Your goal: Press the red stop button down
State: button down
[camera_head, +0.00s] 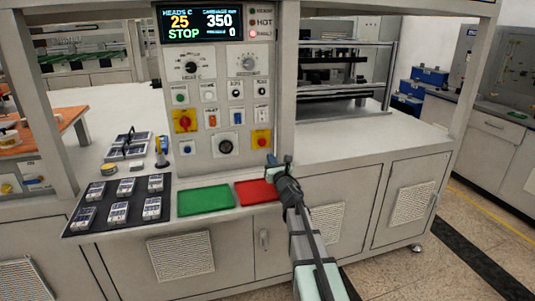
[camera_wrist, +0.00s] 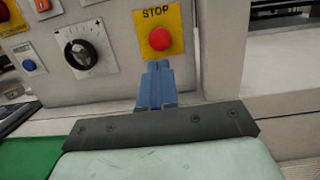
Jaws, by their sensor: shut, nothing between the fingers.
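The red stop button (camera_wrist: 160,39) is a round red knob on a yellow plate marked STOP in the wrist view. In the head view the stop button (camera_head: 261,142) sits at the lower right of the control panel. My gripper (camera_wrist: 158,66) is shut and empty, its blue fingers pointing at the panel just below the button. In the head view my gripper (camera_head: 279,160) is a little below and to the right of the button. I cannot tell whether the fingertips touch the panel.
The control panel (camera_head: 213,88) also carries a red knob on yellow (camera_head: 185,121), a black rotary dial (camera_wrist: 80,54) and several small switches. A green tray (camera_head: 206,199) and a red tray (camera_head: 256,192) lie on the ledge below. A black mat (camera_head: 82,222) with several small packs lies left.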

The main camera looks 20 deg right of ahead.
jog(key=s, duration=0.5)
jog(key=shift+s+d+f, duration=0.1)
jog(key=shift+f, duration=0.3)
